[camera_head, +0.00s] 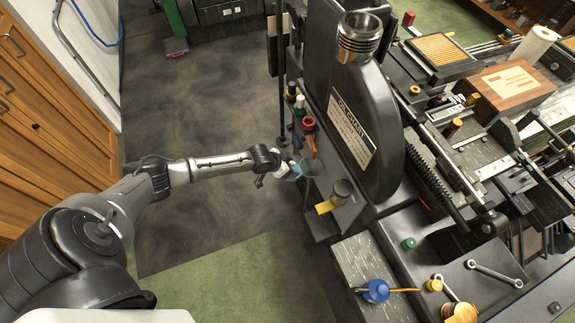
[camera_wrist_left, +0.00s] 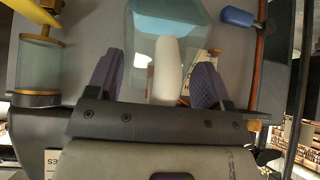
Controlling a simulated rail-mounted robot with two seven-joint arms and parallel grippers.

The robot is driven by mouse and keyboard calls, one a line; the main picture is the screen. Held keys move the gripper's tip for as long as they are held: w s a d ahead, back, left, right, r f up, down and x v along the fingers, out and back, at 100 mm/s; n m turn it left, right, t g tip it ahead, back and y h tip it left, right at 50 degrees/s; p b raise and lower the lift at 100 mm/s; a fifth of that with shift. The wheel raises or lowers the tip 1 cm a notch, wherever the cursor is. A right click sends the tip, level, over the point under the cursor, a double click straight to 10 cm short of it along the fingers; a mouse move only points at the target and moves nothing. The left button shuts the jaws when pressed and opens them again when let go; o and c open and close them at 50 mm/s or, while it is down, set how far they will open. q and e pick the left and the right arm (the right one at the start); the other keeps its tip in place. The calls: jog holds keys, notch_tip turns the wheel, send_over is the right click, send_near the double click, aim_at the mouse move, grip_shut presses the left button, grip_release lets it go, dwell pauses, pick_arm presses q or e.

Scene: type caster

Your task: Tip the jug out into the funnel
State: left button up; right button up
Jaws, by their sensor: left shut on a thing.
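My left gripper (camera_head: 292,170) is beside the machine's near left side, left of the small glass cylinder. It is shut on a clear, bluish jug (camera_head: 312,168), which is hard to make out in the head view. In the left wrist view the jug (camera_wrist_left: 150,28) shows between the purple finger pads of the gripper (camera_wrist_left: 160,85), with a whitish handle-like part (camera_wrist_left: 167,65) between them. I cannot tell its contents. A ribbed metal cup (camera_head: 360,38) tops the tall dark housing; I cannot tell whether it is the funnel. My right gripper is out of view.
The dark housing (camera_head: 375,120) rises right of the jug. A glass cylinder with a yellow tag (camera_head: 343,190) and red-capped bottle (camera_head: 309,123) stand close by. A blue oil can (camera_head: 376,290) is nearer. Open floor (camera_head: 200,110) lies left.

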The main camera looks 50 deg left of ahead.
pick_arm(q)
jog(key=shift+w+r+g+p, duration=0.2)
jog(key=shift+r+g+p, duration=0.1)
jog(key=shift+r+p, duration=0.05)
jog(key=shift+f, duration=0.1)
jog(key=shift+w+d+r, duration=0.1)
jog(key=shift+r, duration=0.15)
jog(key=shift+w+r+g+p, duration=0.15)
jog(key=shift+g+p, duration=0.3)
jog(key=shift+g, duration=0.05)
jog(key=shift+r, duration=0.1)
jog(key=shift+w+d+r+g+y+p, duration=0.1)
jog(key=shift+w+r+g+y+p, duration=0.15)
jog(key=shift+g+p, duration=0.2)
jog(key=shift+w, duration=0.15)
jog(key=shift+r+g, duration=0.1)
jog(key=shift+g, duration=0.15)
